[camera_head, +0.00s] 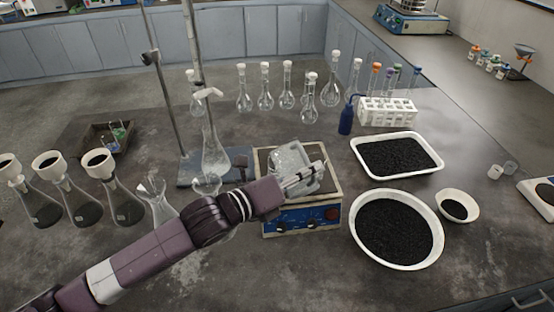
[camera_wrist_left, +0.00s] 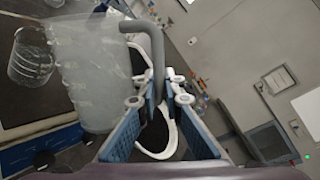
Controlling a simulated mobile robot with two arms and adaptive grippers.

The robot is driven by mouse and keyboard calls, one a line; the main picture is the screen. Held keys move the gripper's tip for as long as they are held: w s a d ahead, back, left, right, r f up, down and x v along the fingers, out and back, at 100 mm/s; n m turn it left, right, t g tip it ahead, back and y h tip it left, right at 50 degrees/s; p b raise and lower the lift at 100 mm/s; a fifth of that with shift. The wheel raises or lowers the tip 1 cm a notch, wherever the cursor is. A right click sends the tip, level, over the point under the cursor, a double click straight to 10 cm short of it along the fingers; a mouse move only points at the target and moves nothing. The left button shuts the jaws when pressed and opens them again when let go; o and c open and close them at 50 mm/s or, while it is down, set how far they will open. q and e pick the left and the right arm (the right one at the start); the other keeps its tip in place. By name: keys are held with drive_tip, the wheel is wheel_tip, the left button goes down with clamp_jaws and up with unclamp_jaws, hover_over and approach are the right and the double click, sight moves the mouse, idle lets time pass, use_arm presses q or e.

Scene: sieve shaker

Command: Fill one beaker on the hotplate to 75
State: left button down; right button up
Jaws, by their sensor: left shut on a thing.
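The hotplate (camera_head: 300,216) has a blue front with dark knobs and stands in the middle of the bench. A clear beaker (camera_head: 287,157) shows over its top, partly hidden by my left gripper (camera_head: 308,176). In the left wrist view, my left gripper (camera_wrist_left: 160,102) is shut on the grey curved handle of a large clear beaker (camera_wrist_left: 95,70). Whether this beaker rests on the plate or hangs just above it, I cannot tell. Another clear glass vessel (camera_wrist_left: 31,58) shows beyond it. I see no clear fill level. My right gripper is not in view.
A white tray (camera_head: 436,163), a large white bowl (camera_head: 352,238) and a small bowl (camera_head: 475,207) hold black granules right of the hotplate. Several flasks (camera_head: 120,205) stand left. A stand with a glass flask (camera_head: 214,158) is close on the left. Stoppered flasks and a tube rack (camera_head: 388,119) stand behind.

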use_arm(q)
drive_tip(key=shift+r, duration=0.2)
drive_tip(key=shift+w+r, duration=0.1)
idle(0.4)
drive_tip(key=shift+w+a+r+n+p, duration=0.1)
drive_tip(key=shift+r+n+p, duration=0.2)
drive_tip(key=shift+n+p, duration=0.2)
idle(0.6)
drive_tip(key=shift+w+a+r+n+p, duration=0.15)
drive_tip(key=shift+w+r+n+p, duration=0.05)
drive_tip(key=shift+r+n+p, duration=0.2)
idle(2.1)
